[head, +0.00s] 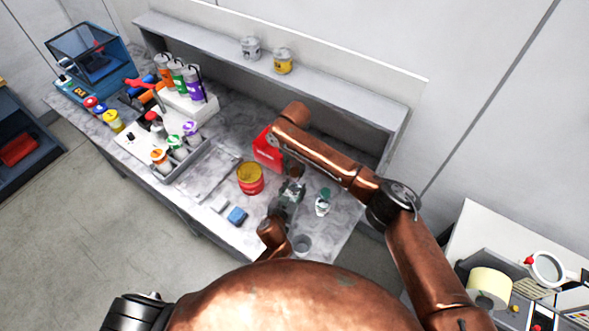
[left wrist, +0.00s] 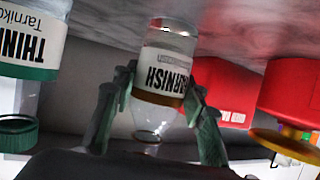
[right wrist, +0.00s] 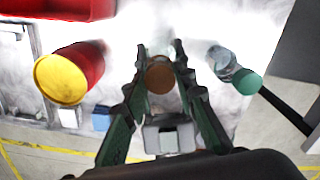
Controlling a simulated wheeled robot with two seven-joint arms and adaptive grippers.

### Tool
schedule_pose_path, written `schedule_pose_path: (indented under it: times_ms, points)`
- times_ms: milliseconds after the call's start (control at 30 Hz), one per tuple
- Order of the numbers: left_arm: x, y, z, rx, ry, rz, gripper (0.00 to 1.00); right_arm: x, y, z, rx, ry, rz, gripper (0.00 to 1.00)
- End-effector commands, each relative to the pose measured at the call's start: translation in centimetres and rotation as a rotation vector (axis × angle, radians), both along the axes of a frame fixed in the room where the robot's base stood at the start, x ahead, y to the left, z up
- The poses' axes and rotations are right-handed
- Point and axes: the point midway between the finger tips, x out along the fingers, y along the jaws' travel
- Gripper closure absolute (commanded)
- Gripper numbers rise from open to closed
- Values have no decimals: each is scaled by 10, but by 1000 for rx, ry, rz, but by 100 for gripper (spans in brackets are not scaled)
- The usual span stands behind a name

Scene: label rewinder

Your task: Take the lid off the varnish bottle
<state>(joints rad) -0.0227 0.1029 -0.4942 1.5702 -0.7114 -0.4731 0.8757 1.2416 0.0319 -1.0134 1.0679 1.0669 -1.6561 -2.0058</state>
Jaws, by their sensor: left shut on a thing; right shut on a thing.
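The varnish bottle (left wrist: 165,75) is clear glass with a white label and a brown band; it appears inverted in the left wrist view. My left gripper (left wrist: 156,92) is shut around its body. Its clear neck shows below the label, with no lid visible on it there. A round brown lid (right wrist: 160,78) sits between the fingers of my right gripper (right wrist: 160,65), which is shut on it. In the head view my left gripper (head: 287,200) comes from the front and my right gripper (head: 294,174) from above. I cannot tell the gap between lid and bottle.
The green-capped thinner bottle (head: 323,202) stands close on the right. A red can with a yellow top (head: 250,179) and a red box (head: 268,150) stand to the left and behind. A blue block (head: 237,215) lies near the front edge. The shelf (head: 330,85) bounds the back.

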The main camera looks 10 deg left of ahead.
Motion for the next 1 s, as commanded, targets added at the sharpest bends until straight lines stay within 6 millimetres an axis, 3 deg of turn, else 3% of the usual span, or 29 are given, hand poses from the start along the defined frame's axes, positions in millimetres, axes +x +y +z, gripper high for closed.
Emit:
schedule_pose_path:
  times_ms: [400,633,667,933,1000]
  points:
    - [0,0,1,0,-1,0,100,0,1,38,1,0,1,100]
    - [0,0,1,0,-1,0,100,0,0,40,0,0,1,100]
    - [0,0,1,0,-1,0,59,0,0,40,0,0,1,100]
    - [0,0,0,0,-1,0,41,0,0,40,0,0,0,100]
    - [0,0,0,0,-1,0,41,0,0,40,0,0,0,100]
